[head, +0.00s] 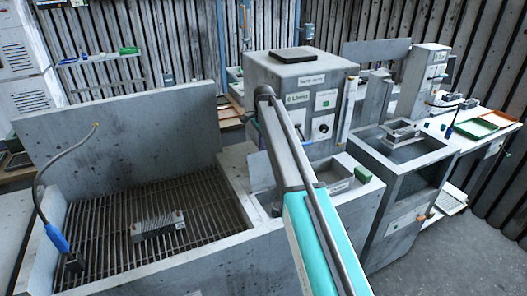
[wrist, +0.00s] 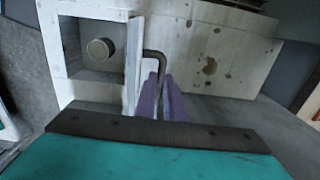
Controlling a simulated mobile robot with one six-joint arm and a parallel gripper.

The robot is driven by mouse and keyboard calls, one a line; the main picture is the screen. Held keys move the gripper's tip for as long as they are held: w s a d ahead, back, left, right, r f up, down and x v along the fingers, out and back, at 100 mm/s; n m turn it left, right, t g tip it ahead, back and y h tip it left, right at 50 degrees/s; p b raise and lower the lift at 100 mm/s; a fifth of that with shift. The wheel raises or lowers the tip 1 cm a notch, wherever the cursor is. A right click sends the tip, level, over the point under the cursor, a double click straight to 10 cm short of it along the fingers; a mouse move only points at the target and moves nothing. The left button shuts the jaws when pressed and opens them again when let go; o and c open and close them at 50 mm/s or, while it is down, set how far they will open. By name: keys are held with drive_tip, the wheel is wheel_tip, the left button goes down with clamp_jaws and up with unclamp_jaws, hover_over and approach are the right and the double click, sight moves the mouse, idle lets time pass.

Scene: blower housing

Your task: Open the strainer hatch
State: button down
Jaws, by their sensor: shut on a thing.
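In the wrist view the strainer hatch (wrist: 133,65) is a thin pale panel seen nearly edge-on. It stands out from the right side of a square opening in a light grey housing wall (wrist: 215,50). A round metal strainer end (wrist: 101,49) shows inside the opening. A dark bent handle (wrist: 155,54) sticks out from the hatch to the right. My gripper (wrist: 160,82), with purple fingers, is shut on this handle. In the head view my teal and grey arm reaches to the housing (head: 298,75), and my fingers are hidden there.
A grated basin (head: 95,215) with a finned metal block (head: 158,224) lies to the left. A hose with a blue grip (head: 57,238) hangs at its front left. A second grey machine (head: 395,185) and a bench with trays (head: 480,133) stand to the right.

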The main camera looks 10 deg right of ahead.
drive_tip(key=shift+w+a+f, duration=0.25)
drive_tip(key=shift+w+a, duration=0.3)
drive_tip(key=shift+w, duration=0.3)
drive_tip(key=c, duration=2.3)
unclamp_jaws()
drive_tip(key=o, duration=0.5)
drive_tip(key=shift+w+f, duration=0.25)
drive_tip(key=shift+c, duration=0.2)
drive_tip(key=shift+w, duration=0.1)
drive_tip(key=shift+d+r, duration=0.15)
drive_tip(key=shift+r, duration=0.1)
wheel_tip(320, 180, up, 13)
drive_tip(key=s+b, duration=0.1)
drive_tip(key=b, duration=0.2)
drive_tip(key=shift+s+b, duration=0.15)
drive_tip(key=shift+b, duration=0.2)
